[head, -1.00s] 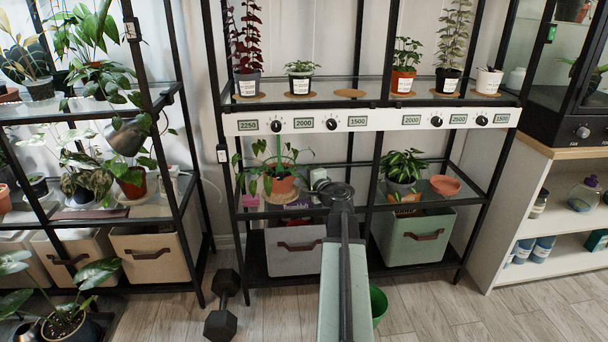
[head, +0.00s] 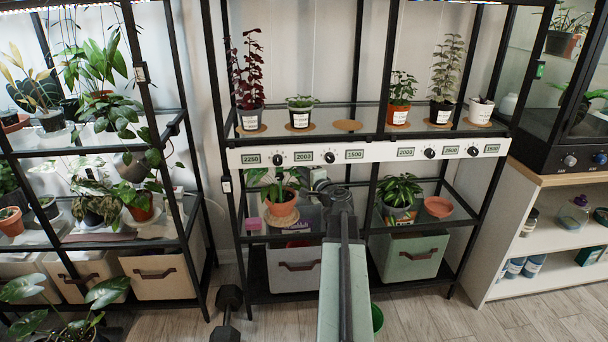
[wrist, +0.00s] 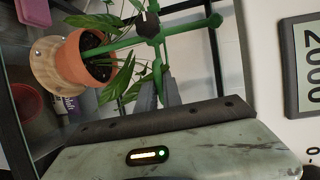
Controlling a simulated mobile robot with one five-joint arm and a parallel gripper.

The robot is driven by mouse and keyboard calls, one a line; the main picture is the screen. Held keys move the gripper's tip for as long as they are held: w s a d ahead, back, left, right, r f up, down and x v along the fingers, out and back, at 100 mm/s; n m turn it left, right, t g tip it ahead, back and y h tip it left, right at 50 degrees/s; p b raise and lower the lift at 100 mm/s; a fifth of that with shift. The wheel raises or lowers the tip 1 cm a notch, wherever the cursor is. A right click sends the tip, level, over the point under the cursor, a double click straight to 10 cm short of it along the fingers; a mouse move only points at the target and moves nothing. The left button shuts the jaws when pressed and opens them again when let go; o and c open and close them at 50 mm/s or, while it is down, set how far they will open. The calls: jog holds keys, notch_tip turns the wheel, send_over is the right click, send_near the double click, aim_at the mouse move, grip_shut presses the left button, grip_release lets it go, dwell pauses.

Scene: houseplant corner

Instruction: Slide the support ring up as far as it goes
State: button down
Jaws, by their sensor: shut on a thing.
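A white panel (head: 375,153) with dials and number labels crosses the rack just above the plant. Bins (head: 294,269) sit below. A dumbbell (head: 227,304) lies on the floor.

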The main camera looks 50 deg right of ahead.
jog(key=c, duration=1.5)
grip_release()
jog(key=v, duration=0.7)
jog(key=shift+s+a+p, duration=0.15)
jog(key=shift+s+p, duration=0.25)
jog(key=shift+p, duration=0.05)
